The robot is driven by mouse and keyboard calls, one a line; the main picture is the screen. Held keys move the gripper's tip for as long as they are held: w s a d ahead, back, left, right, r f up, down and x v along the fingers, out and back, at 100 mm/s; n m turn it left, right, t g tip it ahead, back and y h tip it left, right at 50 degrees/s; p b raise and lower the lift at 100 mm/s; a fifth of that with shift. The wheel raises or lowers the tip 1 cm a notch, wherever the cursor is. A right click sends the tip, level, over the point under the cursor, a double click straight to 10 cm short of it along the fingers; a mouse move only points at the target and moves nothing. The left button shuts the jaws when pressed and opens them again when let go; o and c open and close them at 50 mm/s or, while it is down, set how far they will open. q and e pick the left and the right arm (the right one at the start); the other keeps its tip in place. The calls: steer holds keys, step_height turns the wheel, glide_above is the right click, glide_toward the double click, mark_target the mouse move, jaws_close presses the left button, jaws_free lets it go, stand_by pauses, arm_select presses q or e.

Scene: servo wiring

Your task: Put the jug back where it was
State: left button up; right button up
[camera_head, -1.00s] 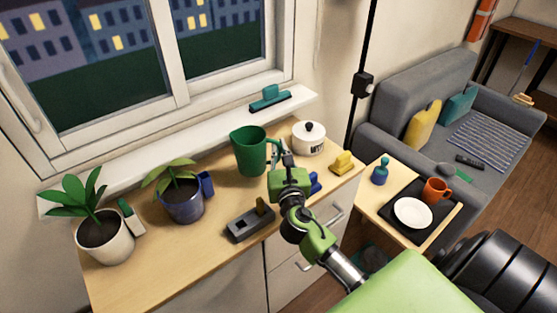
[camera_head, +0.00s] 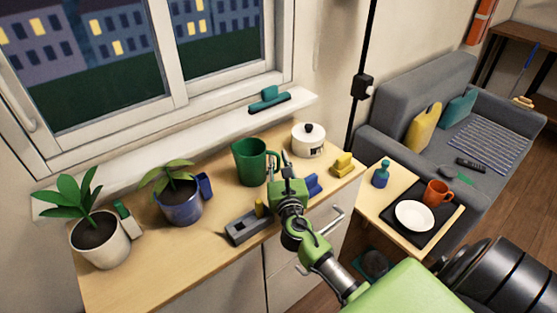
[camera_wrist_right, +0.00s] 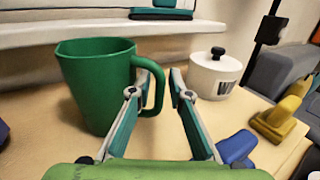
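The green jug (camera_head: 248,164) stands upright on the wooden worktop (camera_head: 190,262), in front of the window sill, with its handle toward the right. It also shows in the right wrist view (camera_wrist_right: 97,88), at the left. My right gripper (camera_head: 282,163) is just right of the jug, low over the worktop. In the right wrist view my right gripper (camera_wrist_right: 163,88) is open; the jug's handle (camera_wrist_right: 157,88) shows at the left finger, partly hidden by it, and a gap separates it from the right finger. My left gripper is not in view.
A white lidded pot (camera_head: 308,142) stands behind right of the gripper, with a yellow object (camera_head: 342,165) and a blue object (camera_wrist_right: 237,148) nearby. A grey holder (camera_head: 247,229) lies in front. A blue-potted plant (camera_head: 180,208) stands left of the jug.

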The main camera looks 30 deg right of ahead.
stand_by(0.3)
steer(key=shift+r, duration=0.2)
steer(key=b+v, duration=0.1)
steer(key=v, duration=1)
steer(key=shift+f, duration=0.15)
steer(key=shift+s+a, duration=0.25)
steer(key=shift+s, duration=0.25)
